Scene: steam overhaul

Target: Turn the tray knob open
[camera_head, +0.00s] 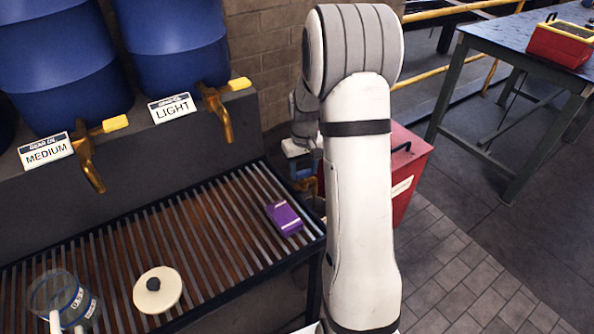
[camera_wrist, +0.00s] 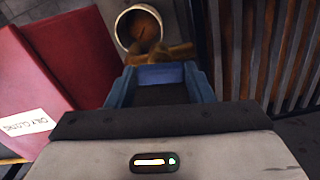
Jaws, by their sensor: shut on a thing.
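The tray is a long slatted grate (camera_head: 205,225) in a dark frame under the blue drums. A brass knob (camera_wrist: 178,51) shows in the wrist view just past my fingertips, beside the tray's slats. Behind it is a pale round cup or pipe mouth (camera_wrist: 127,30) with a brown inside. My gripper (camera_wrist: 160,75) has blue fingers on either side of the knob's near part and is shut on it; the gripped part is mostly hidden. In the head view my gripper (camera_head: 303,182) is at the tray's far right end, partly hidden by my arm.
A red bin (camera_head: 408,170) stands right beside my gripper. Brass taps (camera_head: 217,112) hang from the drums over the tray. A purple box (camera_head: 284,218), a pale lid (camera_head: 170,291) and a clear jug (camera_head: 45,293) sit on the slats. A workbench (camera_head: 500,45) stands at back right; floor before it is clear.

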